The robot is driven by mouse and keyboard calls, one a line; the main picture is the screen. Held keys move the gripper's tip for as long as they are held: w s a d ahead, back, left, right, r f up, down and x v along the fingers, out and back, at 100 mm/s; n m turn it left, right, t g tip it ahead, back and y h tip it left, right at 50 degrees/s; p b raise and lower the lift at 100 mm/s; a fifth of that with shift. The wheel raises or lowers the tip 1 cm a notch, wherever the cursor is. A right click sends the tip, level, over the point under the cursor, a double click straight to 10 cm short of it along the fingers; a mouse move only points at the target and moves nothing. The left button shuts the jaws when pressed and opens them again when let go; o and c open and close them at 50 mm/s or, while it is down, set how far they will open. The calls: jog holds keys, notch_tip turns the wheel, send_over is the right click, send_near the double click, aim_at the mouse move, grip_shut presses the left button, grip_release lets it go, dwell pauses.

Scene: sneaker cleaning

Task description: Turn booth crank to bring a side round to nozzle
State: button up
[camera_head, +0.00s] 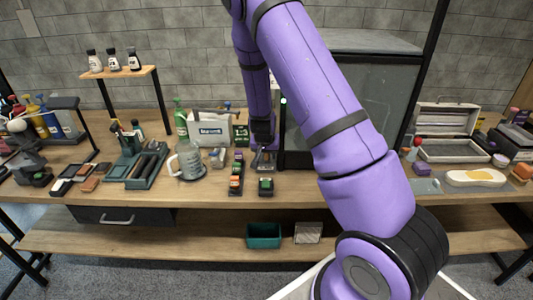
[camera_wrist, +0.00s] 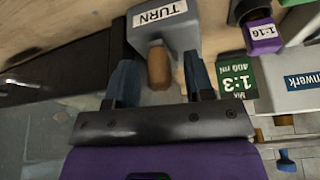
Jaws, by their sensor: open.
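The crank's tan handle (camera_wrist: 159,68) sticks out from a grey block labelled TURN (camera_wrist: 160,20) in the wrist view. My gripper (camera_wrist: 160,76) is open, with one blue finger on each side of the handle. Small gaps show between the fingers and the handle, so it is not clasped. In the head view, my gripper (camera_head: 264,138) is low at the left front of the booth (camera_head: 392,105), a dark-framed cabinet with glassy panels. My purple arm covers part of the booth. The nozzle and any sneaker inside cannot be made out.
A green 1:3 label block (camera_wrist: 237,78) and a purple 1:16 piece (camera_wrist: 263,37) lie right of my gripper in the wrist view. A clear jug (camera_head: 187,161) and a white box (camera_head: 209,125) stand left of it on the wooden bench (camera_head: 330,194).

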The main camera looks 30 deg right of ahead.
grip_shut()
